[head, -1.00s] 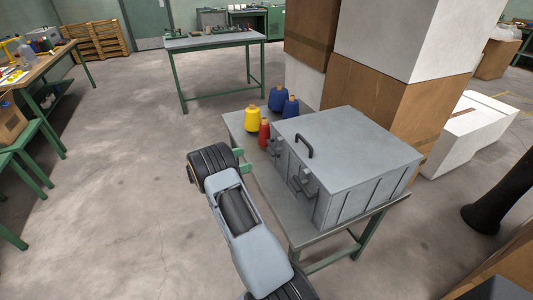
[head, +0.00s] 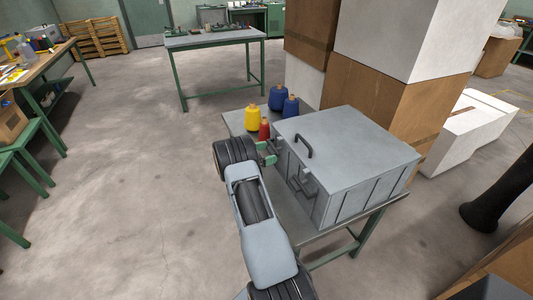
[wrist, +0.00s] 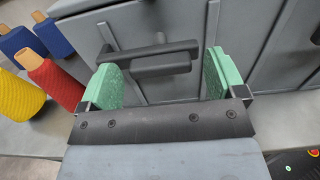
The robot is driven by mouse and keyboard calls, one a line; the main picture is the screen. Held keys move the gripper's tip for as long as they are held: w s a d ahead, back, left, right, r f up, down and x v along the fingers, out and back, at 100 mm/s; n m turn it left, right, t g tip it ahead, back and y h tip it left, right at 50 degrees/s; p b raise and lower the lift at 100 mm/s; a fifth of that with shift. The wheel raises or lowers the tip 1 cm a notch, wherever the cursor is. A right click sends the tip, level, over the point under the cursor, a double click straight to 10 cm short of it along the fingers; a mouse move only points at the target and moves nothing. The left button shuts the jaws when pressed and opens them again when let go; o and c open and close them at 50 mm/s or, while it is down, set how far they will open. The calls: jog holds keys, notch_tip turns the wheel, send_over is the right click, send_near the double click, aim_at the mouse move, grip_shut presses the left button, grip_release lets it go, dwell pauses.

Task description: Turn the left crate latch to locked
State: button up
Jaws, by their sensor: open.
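The grey crate (head: 345,165) stands closed on a small table, with its latch side facing my arm. The left crate latch (wrist: 165,58) shows in the wrist view as a dark grey bar lying roughly level against the crate wall (wrist: 240,30). My gripper (wrist: 165,78) is open, with one green finger to each side of the latch's lower part. I cannot tell whether either finger touches it. In the head view my gripper (head: 267,153) is at the left end of the crate's latch side and partly hides the latch.
A red cone (head: 264,128), a yellow cone (head: 252,118) and two blue cones (head: 278,98) stand just left of the crate on the table (head: 234,122). Tall boxes (head: 375,95) stand behind.

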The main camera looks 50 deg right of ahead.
jog(key=shift+c, duration=0.2)
jog(key=c, duration=1.2)
jog(key=shift+c, duration=0.2)
